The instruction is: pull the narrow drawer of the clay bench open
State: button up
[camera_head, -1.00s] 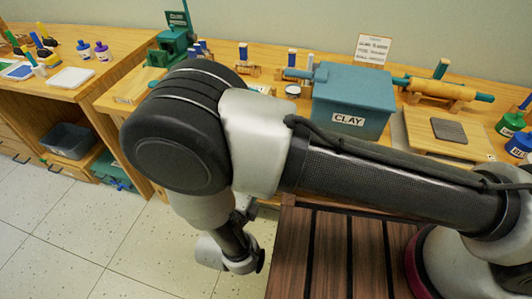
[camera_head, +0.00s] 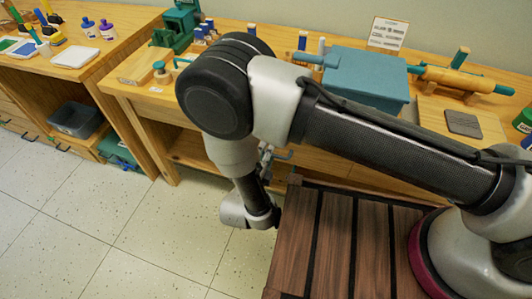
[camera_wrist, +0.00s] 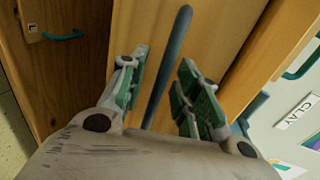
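The clay bench (camera_head: 240,26) stands along the wall, with a teal box (camera_head: 365,78) on its top. In the wrist view a long blue-grey bar handle (camera_wrist: 166,72) stands in front of a light wooden front (camera_wrist: 215,25). My gripper (camera_wrist: 164,60) is open, with one green-padded finger on each side of the bar. Gaps show between the bar and both fingers. In the head view my gripper (camera_head: 264,155) is mostly hidden behind my arm, close to the bench front, with a blue handle (camera_head: 283,155) beside it. The drawer's outline is not clear in either view.
A white surface with a CLAY label (camera_wrist: 297,112) is at the wrist view's right. Another teal handle (camera_wrist: 62,35) is at its upper left. A rolling pin (camera_head: 460,79) lies on the bench. A grey bin (camera_head: 75,120) sits under the left table. The floor (camera_head: 140,225) is clear.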

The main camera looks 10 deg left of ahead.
grip_shut()
jog(key=shift+s, duration=0.15)
